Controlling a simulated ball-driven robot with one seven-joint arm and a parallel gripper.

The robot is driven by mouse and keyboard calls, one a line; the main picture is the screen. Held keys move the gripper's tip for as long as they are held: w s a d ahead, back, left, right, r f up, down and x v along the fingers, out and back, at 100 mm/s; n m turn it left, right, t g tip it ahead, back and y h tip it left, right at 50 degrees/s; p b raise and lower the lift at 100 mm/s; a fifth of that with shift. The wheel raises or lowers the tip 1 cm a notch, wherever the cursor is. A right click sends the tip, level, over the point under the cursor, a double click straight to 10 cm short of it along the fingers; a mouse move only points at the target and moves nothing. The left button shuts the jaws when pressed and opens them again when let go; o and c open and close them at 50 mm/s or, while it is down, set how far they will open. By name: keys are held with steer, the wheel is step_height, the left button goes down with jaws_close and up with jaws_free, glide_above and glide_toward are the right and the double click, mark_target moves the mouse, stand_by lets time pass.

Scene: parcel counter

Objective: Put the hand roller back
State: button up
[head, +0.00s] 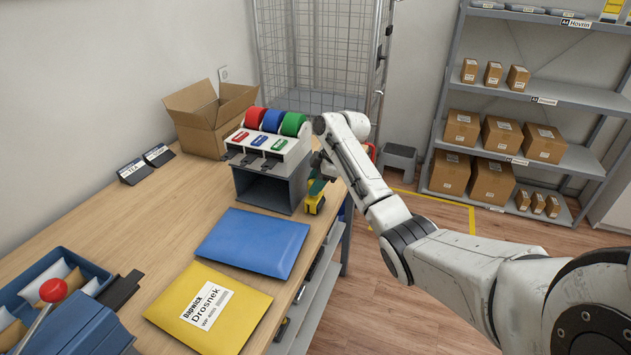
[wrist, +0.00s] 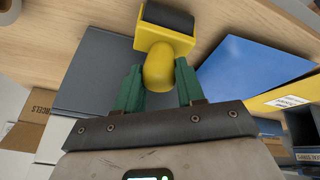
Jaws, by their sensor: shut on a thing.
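The hand roller (wrist: 167,38) has a yellow body and handle and a dark roller. In the wrist view my gripper (wrist: 159,72) has its green fingers on both sides of the rounded yellow handle, shut on it. The dark roller end points away from my wrist, over the wooden counter. In the head view the roller (head: 314,204) shows yellow below my gripper (head: 318,187), by the counter's right edge, just right of the dark grey stand. I cannot tell whether it touches the counter. My arm hides part of this area.
The dark stand (head: 262,190) carries a tape dispenser with red, blue and green rolls. A blue mailer (head: 252,242) and a yellow labelled mailer (head: 212,310) lie in front. An open carton (head: 203,120) stands behind. Bare counter (head: 165,215) lies to the left.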

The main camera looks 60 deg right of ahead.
steer(key=shift+s+a+f+b, duration=0.15)
steer(key=shift+f+b, duration=0.25)
steer(key=shift+f, duration=0.35)
jaws_close()
steer(key=o, duration=0.8)
jaws_free()
steer(key=shift+f, duration=0.15)
steer(key=o, duration=0.3)
steer(key=shift+r, duration=0.2)
steer(key=shift+r, duration=0.25)
steer(key=v, duration=1.2)
steer(key=shift+r+b, duration=0.3)
steer(key=shift+r, duration=0.15)
